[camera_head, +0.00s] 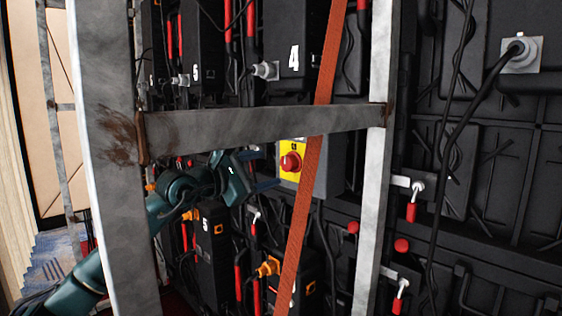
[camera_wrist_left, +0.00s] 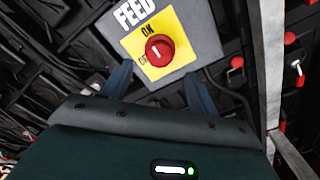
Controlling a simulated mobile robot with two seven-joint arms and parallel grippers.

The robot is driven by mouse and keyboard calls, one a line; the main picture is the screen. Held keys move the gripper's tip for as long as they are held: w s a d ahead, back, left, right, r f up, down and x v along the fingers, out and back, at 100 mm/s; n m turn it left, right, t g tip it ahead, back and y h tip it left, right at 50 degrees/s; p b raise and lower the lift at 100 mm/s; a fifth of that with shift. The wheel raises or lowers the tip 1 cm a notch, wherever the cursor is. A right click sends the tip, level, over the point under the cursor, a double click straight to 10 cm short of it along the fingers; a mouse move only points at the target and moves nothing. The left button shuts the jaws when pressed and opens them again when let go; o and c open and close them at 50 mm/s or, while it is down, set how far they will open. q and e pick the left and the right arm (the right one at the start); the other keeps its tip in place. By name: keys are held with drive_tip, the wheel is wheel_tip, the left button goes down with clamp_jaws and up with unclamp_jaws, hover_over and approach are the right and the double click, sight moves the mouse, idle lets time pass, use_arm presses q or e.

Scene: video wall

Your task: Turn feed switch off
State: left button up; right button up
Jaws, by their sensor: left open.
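The feed switch is a red round knob (camera_head: 291,162) on a yellow plate (camera_head: 286,176), fixed to a grey box behind the metal frame. In the left wrist view the knob (camera_wrist_left: 159,50) sits under the word FEED, with ON above it and a partly hidden label at lower left. A white mark on the knob appears to point roughly towards ON. My left gripper (camera_head: 267,168) is open, just left of the switch in the head view, reaching behind the frame. In the left wrist view its fingers (camera_wrist_left: 158,72) are either side below the knob, apparently not touching it. My right gripper is not in view.
A grey metal crossbar (camera_head: 260,121) runs above my left gripper, between uprights at left (camera_head: 112,150) and right (camera_head: 372,190). An orange strap (camera_head: 303,195) hangs just right of the knob. Black boxes, cables and red-handled latches (camera_head: 412,212) crowd the wall's back.

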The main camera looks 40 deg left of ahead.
sight(285, 164)
use_arm(q)
drive_tip(key=w+p, duration=0.1)
drive_tip(key=w, duration=0.3)
drive_tip(key=shift+w+d+r+p, duration=0.15)
drive_tip(key=shift+r+p, duration=0.05)
drive_tip(key=shift+p, duration=0.15)
drive_tip(key=shift+w+d+f, duration=0.1)
drive_tip(key=shift+w+f, duration=0.1)
drive_tip(key=shift+w, duration=0.65)
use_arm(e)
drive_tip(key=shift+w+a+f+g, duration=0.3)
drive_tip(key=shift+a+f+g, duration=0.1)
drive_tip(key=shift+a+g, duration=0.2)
use_arm(q)
drive_tip(key=c, duration=0.8)
drive_tip(key=shift+c, duration=1)
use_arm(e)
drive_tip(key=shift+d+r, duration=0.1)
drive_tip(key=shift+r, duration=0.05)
